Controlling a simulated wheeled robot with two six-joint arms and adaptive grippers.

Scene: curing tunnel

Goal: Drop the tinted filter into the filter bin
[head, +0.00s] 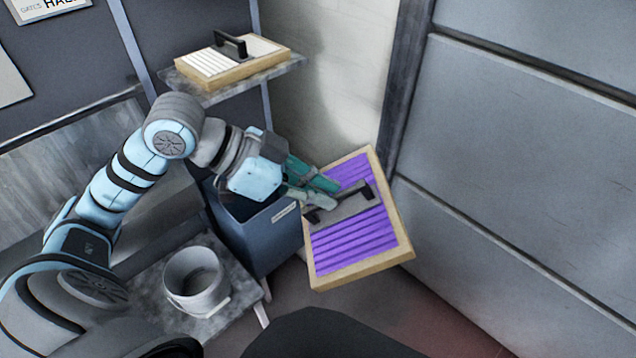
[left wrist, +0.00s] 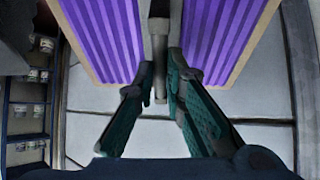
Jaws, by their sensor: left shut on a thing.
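The tinted filter (head: 345,245) is a purple pleated panel in a pale wooden frame with a dark handle across its middle. My left gripper (head: 322,194) is shut on that handle and holds the filter tilted in the air. In the left wrist view the gripper (left wrist: 160,100) closes on the handle bar, with purple pleats of the filter (left wrist: 100,35) on both sides. The filter bin (head: 262,235) seems to be the dark blue-grey box with a small label, left of and partly behind the filter. Its opening is partly hidden by my gripper. My right gripper is not in view.
A white pleated filter (head: 215,65) with a black handle lies on a wall shelf (head: 290,68). A white bucket (head: 195,280) stands on a low grey platform left of the bin. A panelled grey wall (head: 520,170) rises close to the right of the filter.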

